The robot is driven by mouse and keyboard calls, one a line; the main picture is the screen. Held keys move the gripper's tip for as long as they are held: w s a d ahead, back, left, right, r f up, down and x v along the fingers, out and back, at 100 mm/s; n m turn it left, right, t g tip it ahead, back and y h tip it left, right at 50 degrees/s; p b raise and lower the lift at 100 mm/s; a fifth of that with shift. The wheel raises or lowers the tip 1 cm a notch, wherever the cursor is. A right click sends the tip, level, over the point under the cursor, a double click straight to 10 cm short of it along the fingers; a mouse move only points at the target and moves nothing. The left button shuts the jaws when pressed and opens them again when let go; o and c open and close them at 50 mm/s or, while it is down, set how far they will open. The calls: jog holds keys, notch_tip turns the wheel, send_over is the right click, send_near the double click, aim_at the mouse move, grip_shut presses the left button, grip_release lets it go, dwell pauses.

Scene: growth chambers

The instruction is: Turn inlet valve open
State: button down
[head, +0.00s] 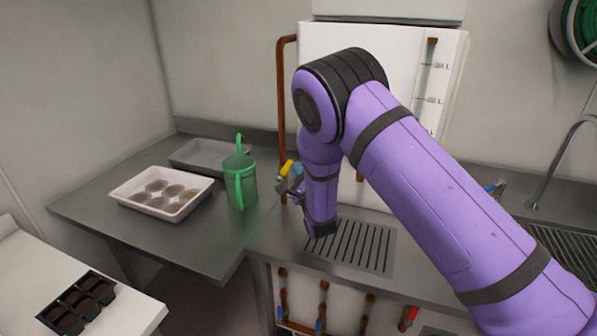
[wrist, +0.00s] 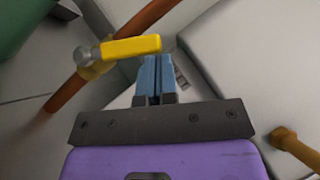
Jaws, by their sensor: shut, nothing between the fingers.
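The inlet valve has a yellow lever handle (head: 288,167) on the copper pipe (head: 281,95) that runs up beside the white tank (head: 340,38). In the wrist view the yellow handle (wrist: 131,47) lies across the copper pipe, with a grey metal end on its left. My gripper (wrist: 156,66) is shut and empty, its blue fingers together. The fingertips are close to the handle's right end, just below it in the picture; I cannot tell whether they touch. In the head view my gripper (head: 294,182) is small and partly hidden beside the valve.
A green watering can (head: 241,186) stands just left of the valve on the steel counter. A white tray (head: 186,206) with round pots and a grey tray (head: 217,161) are farther left. A drain grate (head: 372,250) lies below my arm.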

jog(key=shift+r, duration=0.1)
dwell(0.4)
jog(key=a+r+n+g, duration=0.2)
jog(key=n, duration=0.1)
jog(key=shift+w+g, duration=0.35)
jog(key=shift+g, duration=0.05)
jog(key=shift+w+a+r+n+g, duration=0.2)
jog(key=shift+a+n+g, duration=0.25)
jog(key=shift+n, duration=0.15)
jog(key=shift+w+a+r+n+g, duration=0.1)
jog(key=shift+a+r+n+g, duration=0.1)
jog(key=shift+a+n+g, duration=0.3)
jog(key=shift+d, duration=0.15)
